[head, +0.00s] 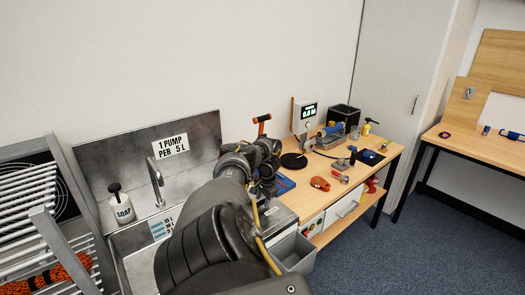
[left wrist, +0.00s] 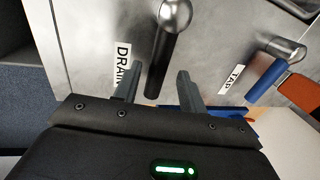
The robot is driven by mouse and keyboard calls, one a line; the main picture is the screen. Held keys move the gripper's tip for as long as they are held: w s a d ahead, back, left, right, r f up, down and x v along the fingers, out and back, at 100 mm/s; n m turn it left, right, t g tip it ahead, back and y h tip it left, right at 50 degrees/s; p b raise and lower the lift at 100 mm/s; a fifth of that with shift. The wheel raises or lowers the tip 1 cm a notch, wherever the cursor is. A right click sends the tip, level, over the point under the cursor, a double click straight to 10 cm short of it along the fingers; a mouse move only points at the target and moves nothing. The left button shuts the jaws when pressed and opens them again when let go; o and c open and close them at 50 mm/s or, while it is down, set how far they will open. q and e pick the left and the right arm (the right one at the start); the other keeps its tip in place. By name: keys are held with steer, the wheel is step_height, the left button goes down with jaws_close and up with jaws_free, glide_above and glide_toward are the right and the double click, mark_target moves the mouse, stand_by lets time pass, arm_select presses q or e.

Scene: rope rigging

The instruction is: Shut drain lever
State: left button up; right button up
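The drain lever (left wrist: 164,50) has a round metal knob and a black handle and stands beside a white DRAIN label (left wrist: 122,65) in the left wrist view. My left gripper (left wrist: 158,74) is open, with one finger on each side of the handle's end. A gap shows on both sides, so it is not clamped. In the head view my left gripper (head: 267,166) is at the sink's right end, and my arm hides the lever there. My right gripper is not in view.
The tap lever (left wrist: 265,80) with a blue handle sits to the right, by a TAP label (left wrist: 231,79). In the head view a faucet (head: 155,182) and soap bottle (head: 121,204) stand left. A cluttered wooden bench (head: 345,185) lies right.

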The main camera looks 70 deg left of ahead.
arm_select(q)
steer(key=shift+w, duration=0.25)
steer(key=shift+d+r, duration=0.1)
steer(key=shift+r, duration=0.15)
step_height(320, 180, up, 10)
steer(key=d, duration=0.1)
steer(key=shift+w+d, duration=0.3)
steer(key=shift+d, duration=0.1)
